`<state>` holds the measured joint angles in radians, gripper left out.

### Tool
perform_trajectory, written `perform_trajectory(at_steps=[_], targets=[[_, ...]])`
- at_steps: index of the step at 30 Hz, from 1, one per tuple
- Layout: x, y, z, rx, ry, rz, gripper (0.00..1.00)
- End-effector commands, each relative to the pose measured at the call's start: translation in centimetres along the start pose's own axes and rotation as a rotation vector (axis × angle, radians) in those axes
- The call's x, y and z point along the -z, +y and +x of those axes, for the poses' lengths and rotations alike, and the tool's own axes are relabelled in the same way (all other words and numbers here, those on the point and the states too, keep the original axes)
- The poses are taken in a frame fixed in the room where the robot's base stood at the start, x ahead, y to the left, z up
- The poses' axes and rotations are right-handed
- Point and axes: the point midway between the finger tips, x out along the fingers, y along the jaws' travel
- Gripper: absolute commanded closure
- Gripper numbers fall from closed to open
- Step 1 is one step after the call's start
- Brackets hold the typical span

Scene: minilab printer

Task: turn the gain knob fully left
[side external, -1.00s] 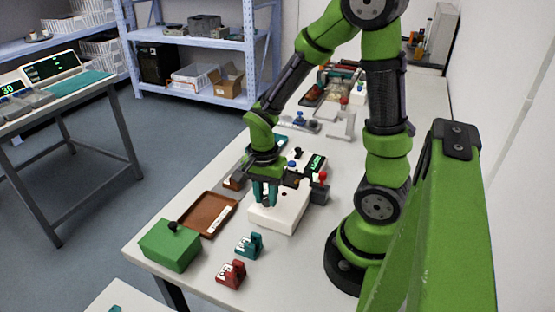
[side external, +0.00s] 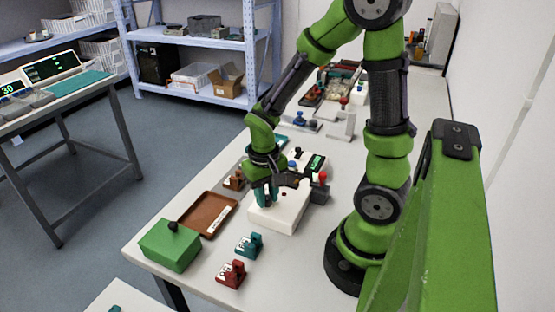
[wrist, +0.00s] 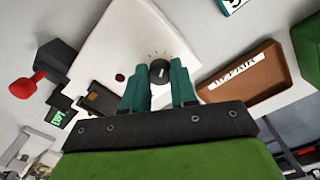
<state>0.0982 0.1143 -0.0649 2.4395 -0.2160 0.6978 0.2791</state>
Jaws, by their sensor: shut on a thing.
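The gain knob (wrist: 160,72) is a small black round knob with a pale pointer line, on top of a white box (wrist: 110,45). Tick marks fan out around its far side in the wrist view. My gripper (wrist: 159,80) has its two teal fingers on either side of the knob and is shut on it. In the side view the white box (side external: 283,215) stands on the bench, with my gripper (side external: 264,195) down at its left part. My fingers hide the knob there.
A brown labelled tray (side external: 187,222) lies left of the white box, with a green box (side external: 168,248) in front. Teal (side external: 250,245) and red (side external: 231,273) labelled blocks stand nearer the camera. A red-knobbed device (side external: 321,188) and small display (side external: 316,162) sit behind.

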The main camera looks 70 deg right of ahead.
Motion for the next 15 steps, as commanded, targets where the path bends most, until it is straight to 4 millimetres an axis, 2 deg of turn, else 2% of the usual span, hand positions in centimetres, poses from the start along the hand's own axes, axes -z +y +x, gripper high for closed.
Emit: perform_trajectory(at_steps=[15], targets=[[-0.02,0.09,-0.08,0.000,0.015,-0.489,1.00]])
